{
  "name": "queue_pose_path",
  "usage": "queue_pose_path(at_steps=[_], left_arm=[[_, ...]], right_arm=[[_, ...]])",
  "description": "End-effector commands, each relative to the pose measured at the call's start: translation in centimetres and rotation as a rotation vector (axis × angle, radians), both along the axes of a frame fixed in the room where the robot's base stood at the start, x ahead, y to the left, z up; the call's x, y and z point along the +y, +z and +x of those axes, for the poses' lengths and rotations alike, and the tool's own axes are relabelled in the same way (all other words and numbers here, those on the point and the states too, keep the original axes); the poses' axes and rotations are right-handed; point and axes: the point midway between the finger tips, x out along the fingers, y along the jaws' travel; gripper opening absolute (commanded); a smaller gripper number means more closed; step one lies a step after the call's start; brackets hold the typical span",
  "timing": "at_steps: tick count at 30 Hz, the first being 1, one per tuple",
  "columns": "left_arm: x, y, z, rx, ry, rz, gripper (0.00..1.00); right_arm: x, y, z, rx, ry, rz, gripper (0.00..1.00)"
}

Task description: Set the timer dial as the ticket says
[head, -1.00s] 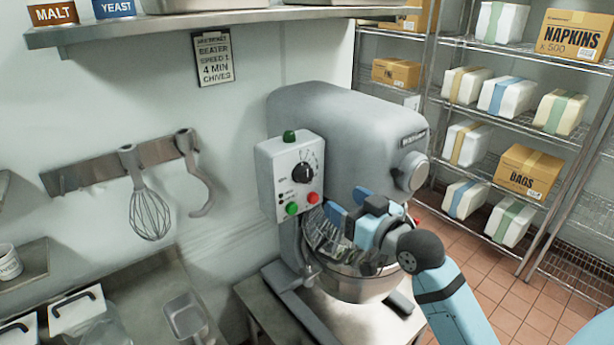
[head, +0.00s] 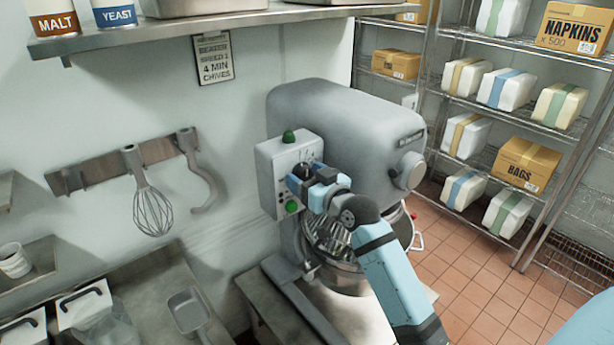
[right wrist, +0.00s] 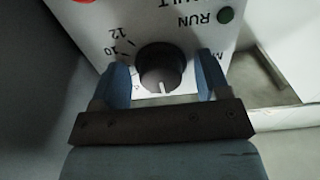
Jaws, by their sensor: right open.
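The order ticket (head: 213,58) hangs under the shelf and reads beater, speed 1, 4 min, chives. The grey mixer (head: 345,125) has a white control panel (head: 267,182) on its side. The black timer dial (right wrist: 161,66) shows in the right wrist view, its white mark pointing toward the bottom of that picture; 10 and 12 are legible beside it. My right gripper (head: 303,180) is at the panel and mostly hides the dial in the head view. It is open, one blue finger on each side of the dial; I cannot tell whether they touch it. My left gripper is out of view.
A whisk (head: 152,208) hangs on the wall, left. Shelves with boxes stand right.

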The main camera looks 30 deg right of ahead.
Motion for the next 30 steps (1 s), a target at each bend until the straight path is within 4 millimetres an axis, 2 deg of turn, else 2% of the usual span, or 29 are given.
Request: queue_pose_path(at_steps=[2, 6, 7, 19, 30], left_arm=[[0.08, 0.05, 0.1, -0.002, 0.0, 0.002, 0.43], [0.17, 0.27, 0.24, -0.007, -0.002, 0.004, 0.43], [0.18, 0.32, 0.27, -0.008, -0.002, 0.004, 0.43], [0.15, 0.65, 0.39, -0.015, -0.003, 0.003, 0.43], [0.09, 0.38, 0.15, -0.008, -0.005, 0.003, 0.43]], right_arm=[[0.01, -0.01, -0.02, 0.0, 0.0, 0.0, 0.67], [0.01, -0.02, -0.03, 0.0, 0.0, 0.0, 0.35], [0.01, -0.02, -0.03, 0.0, 0.0, 0.0, 0.31], [0.04, -0.04, -0.04, 0.007, 0.001, 0.072, 0.31], [0.09, -0.05, -0.05, 0.029, 0.0, 0.357, 0.31]])
